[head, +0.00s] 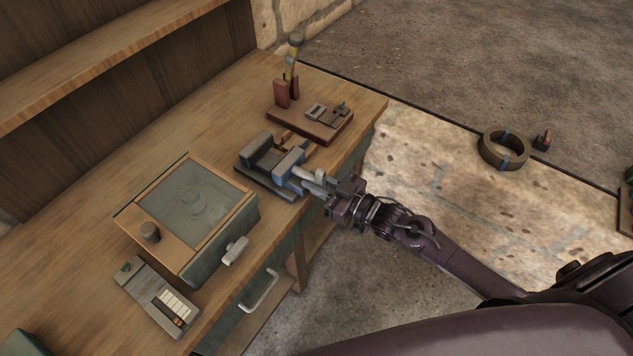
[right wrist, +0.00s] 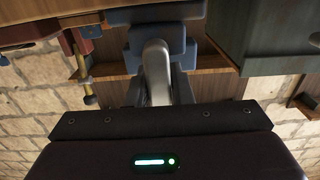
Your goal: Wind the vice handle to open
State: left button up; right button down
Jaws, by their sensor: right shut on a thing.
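The vice (head: 270,165) stands on the workbench near its front edge, with a dark base and jaw and a blue front jaw. A gap shows between its jaws. Its pale grey handle (head: 305,176) sticks out from the blue jaw towards my right gripper (head: 321,186). My right gripper is shut on the handle, and its fingers hide the handle's end. In the right wrist view the handle (right wrist: 156,70) runs up from between the fingers to the vice (right wrist: 150,40). My left gripper is not in view.
A box with a glass lid (head: 190,205) stands left of the vice, with a small tray (head: 158,297) before it. A wooden board (head: 322,127) with tools lies behind the vice. A drawer handle (head: 260,290) juts from the bench (head: 90,230). A ring (head: 502,150) lies on the floor.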

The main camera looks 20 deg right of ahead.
aim_at(324, 186)
jog(key=c, duration=1.3)
grip_release()
jog(key=shift+w+a, duration=0.1)
jog(key=b+v, duration=0.1)
jog(key=v, duration=0.6)
jog(key=shift+s+d+b, duration=0.3)
